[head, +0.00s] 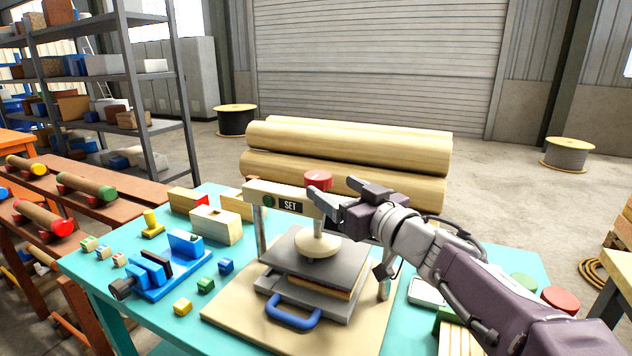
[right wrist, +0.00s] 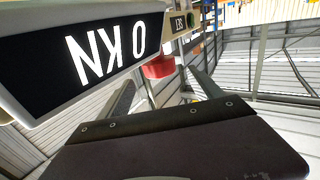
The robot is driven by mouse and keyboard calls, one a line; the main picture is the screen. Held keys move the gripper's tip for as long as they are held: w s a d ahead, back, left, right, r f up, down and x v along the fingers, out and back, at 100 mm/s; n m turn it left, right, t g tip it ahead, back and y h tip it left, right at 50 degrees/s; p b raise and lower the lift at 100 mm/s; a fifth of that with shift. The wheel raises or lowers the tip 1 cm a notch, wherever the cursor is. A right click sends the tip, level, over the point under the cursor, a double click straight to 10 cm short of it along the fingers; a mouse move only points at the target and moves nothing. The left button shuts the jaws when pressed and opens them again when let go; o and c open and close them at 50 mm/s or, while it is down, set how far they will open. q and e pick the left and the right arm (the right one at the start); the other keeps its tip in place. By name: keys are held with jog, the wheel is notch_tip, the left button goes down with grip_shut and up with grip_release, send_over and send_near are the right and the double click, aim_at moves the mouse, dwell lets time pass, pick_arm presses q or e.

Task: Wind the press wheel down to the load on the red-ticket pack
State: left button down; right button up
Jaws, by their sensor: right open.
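The press stands on a tan board (head: 235,305) on the teal table, with a pale crossbeam (head: 262,190) and a SET panel (head: 290,204). Its red wheel (head: 318,180) sits on top of the beam. Under the beam, a pale round screw foot (head: 318,246) stands over a grey plate (head: 292,252), with a brown-edged pack (head: 335,287) below it. No red ticket shows on that pack. My right gripper (head: 330,193) is open beside the wheel. In the right wrist view the red wheel (right wrist: 158,66) shows near the fingertips; contact is unclear. An inverted display (right wrist: 105,45) reads 0 kN. My left gripper is out of view.
A blue handle (head: 293,316) sticks out at the press front. A blue clamp fixture (head: 165,268) and small coloured blocks lie left. Wooden boxes (head: 215,224) stand behind them. A striped stack (head: 456,338) and red (head: 560,299) and green discs (head: 523,285) are right, near my arm.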

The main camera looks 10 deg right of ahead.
aim_at(326, 184)
jog(key=x, duration=0.4)
jog(key=b+x, duration=0.1)
jog(key=x, duration=0.1)
jog(key=shift+f, duration=0.3)
jog(key=shift+w+a+r, duration=0.1)
jog(key=shift+w+a, duration=0.1)
jog(key=shift+w, duration=0.35)
jog(key=shift+c, duration=0.3)
